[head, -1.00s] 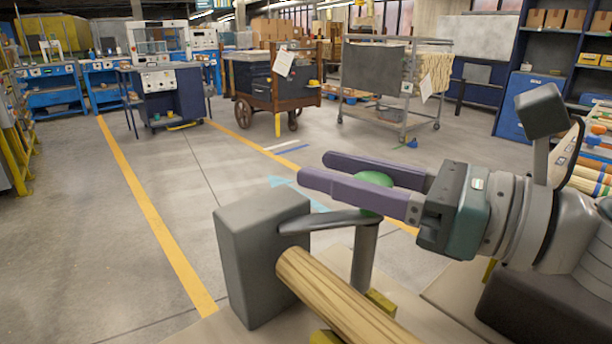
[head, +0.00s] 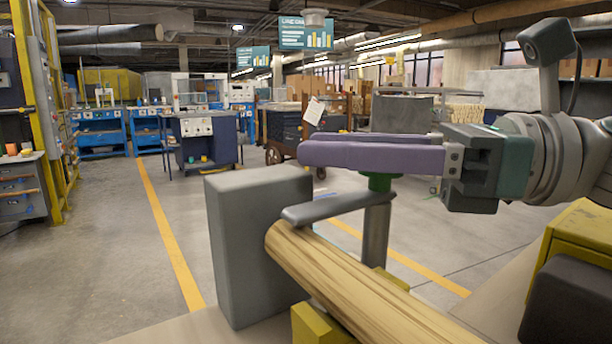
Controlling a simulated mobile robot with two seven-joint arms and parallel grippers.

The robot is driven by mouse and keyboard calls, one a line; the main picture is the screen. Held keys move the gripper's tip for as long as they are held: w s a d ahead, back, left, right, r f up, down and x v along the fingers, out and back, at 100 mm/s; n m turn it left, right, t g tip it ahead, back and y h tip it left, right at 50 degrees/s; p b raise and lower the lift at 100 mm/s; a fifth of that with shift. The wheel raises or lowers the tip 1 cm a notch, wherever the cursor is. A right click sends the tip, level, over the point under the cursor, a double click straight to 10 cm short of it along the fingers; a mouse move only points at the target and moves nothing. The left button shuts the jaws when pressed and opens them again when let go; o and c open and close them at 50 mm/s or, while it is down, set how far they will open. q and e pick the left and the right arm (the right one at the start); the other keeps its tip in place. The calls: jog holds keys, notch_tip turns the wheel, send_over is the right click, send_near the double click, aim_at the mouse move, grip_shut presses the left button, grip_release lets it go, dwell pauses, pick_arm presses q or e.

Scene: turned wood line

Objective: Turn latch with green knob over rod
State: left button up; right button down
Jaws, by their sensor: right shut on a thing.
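The latch (head: 335,207) is a flat grey bar at the top of a grey post (head: 377,238). Its green knob (head: 380,183) stands up at the post end. The bar's left end shows just above the end of the pale wooden rod (head: 355,290), close to the grey block (head: 258,245). I cannot tell whether the bar touches the rod. My right gripper (head: 318,148), with purple fingers pointing left, is shut on the green knob. The fingers hide the knob's top. My left gripper is not in view.
Yellow supports (head: 318,325) sit under the rod on a pale bench top. A yellow box (head: 585,245) stands at the right. A wooden cart (head: 330,125), machines and blue benches stand farther back. The floor at the left is open.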

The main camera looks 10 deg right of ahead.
dwell(0.3)
jog(key=shift+c, duration=2.1)
grip_release()
jog(key=b+v, duration=0.2)
jog(key=v, duration=0.8)
jog(key=shift+r, duration=0.1)
